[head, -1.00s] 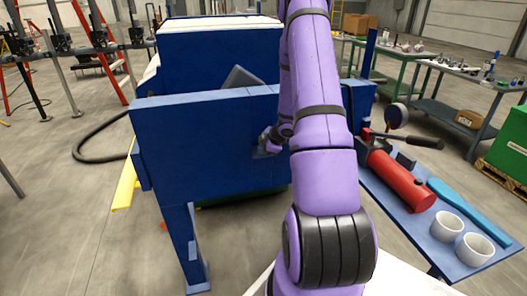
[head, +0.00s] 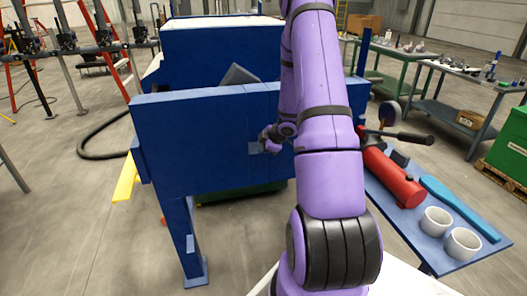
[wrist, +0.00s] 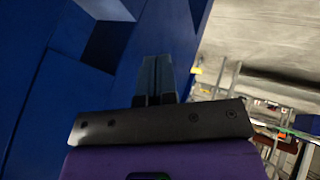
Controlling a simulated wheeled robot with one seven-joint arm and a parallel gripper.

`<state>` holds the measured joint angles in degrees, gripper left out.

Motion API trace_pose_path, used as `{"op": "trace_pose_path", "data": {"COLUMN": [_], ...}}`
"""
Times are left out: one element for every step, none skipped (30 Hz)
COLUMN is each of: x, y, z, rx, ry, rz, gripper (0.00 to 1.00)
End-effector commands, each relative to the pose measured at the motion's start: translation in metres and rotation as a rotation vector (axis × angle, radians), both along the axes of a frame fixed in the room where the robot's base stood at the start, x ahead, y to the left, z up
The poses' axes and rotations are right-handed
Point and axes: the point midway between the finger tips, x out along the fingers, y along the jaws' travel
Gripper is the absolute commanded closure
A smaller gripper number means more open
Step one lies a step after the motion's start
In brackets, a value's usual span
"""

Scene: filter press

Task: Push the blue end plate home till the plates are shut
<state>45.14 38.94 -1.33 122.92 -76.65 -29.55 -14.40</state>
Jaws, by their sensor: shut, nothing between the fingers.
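A broad blue plate (head: 200,140) on blue legs stands upright in front of me in the head view. Behind it, across a gap, is a second blue block (head: 205,50) with a white top. I cannot tell for sure which is the end plate. A dark grey piece (head: 240,75) stands tilted in the gap. My gripper (head: 255,148) is low at the right part of the front plate, partly hidden by my purple arm. In the wrist view its shut, empty fingers (wrist: 157,80) lie close against blue surfaces (wrist: 90,85); contact is unclear.
At the right a blue shelf (head: 434,255) carries a red cylinder (head: 392,180) with a black handle, a light-blue tool (head: 462,208) and two white cups (head: 436,221). A yellow bar (head: 126,180) juts out at the left. Open floor lies at the front left.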

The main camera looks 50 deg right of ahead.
Motion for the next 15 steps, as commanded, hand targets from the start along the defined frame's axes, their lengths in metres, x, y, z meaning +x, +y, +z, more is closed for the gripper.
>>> {"op": "trace_pose_path", "data": {"x": [-0.004,-0.007,-0.010,-0.012,-0.014,-0.018,-0.021,-0.024,-0.028,-0.031,-0.033,-0.037,-0.039,-0.041,-0.043], "y": [-0.001,-0.001,-0.001,-0.001,-0.002,-0.002,-0.002,-0.002,-0.003,-0.003,-0.003,-0.003,-0.004,-0.004,-0.004], "z": [0.006,0.008,0.013,0.016,0.020,0.024,0.028,0.032,0.037,0.041,0.045,0.049,0.052,0.055,0.058], "rx": [-0.002,-0.001,-0.002,-0.002,-0.002,-0.002,-0.002,-0.002,-0.002,-0.002,-0.002,-0.002,-0.002,-0.001,-0.001], "ry": [-0.001,0.000,-0.001,-0.001,-0.001,-0.001,-0.001,-0.002,-0.001,-0.002,-0.002,-0.001,-0.001,-0.002,0.000], "rz": [-0.001,-0.001,-0.001,0.000,-0.001,0.000,0.000,-0.002,0.000,-0.002,-0.002,-0.001,0.000,-0.001,-0.001], "gripper": [1.00,1.00,1.00,1.00,1.00,1.00,1.00,1.00,1.00,1.00,1.00,1.00,1.00,1.00,1.00]}}
